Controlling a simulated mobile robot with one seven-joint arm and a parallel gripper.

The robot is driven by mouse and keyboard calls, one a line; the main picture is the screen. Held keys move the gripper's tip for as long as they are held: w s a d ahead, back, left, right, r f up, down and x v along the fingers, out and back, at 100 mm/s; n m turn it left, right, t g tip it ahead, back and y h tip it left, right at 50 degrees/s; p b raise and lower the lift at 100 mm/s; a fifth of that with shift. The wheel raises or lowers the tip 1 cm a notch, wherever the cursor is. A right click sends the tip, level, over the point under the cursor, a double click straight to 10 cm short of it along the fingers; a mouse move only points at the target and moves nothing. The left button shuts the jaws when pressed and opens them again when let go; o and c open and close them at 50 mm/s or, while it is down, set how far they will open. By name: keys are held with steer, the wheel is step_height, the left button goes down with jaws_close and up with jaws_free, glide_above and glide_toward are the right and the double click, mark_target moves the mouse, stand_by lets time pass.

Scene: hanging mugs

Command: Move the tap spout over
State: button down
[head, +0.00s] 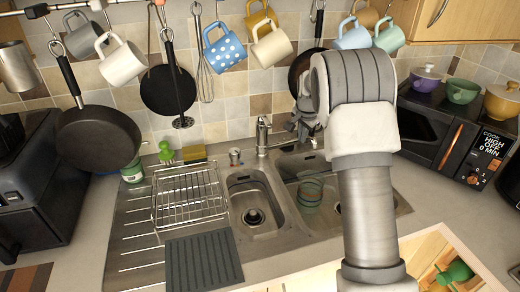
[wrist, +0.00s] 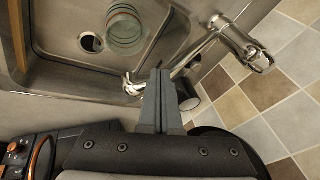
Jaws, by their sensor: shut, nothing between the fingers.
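The chrome tap (head: 262,135) stands behind the sink, between the two basins. Its spout (head: 289,145) points right along the back of the right basin (head: 337,207). In the wrist view the tap body (wrist: 240,45) is at upper right, and the spout (wrist: 196,52) runs down-left to its curved end (wrist: 131,84). My gripper (head: 304,122) is near the spout's end in the head view, partly hidden by my arm. In the wrist view my gripper (wrist: 162,72) is shut and empty, its fingertips overlapping the spout close to its end. I cannot tell whether they touch.
A greenish glass (head: 309,196) stands in the right basin. The left basin (head: 250,185) is empty. A wire rack (head: 188,195) stands on the drainer at left. Mugs and pans hang above the sink. A microwave (head: 455,140) stands at right.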

steer(key=shift+w+d, duration=0.2)
steer(key=shift+d, duration=0.05)
step_height(320, 180, up, 6)
steer(key=p, duration=0.3)
steer(key=shift+p, duration=0.4)
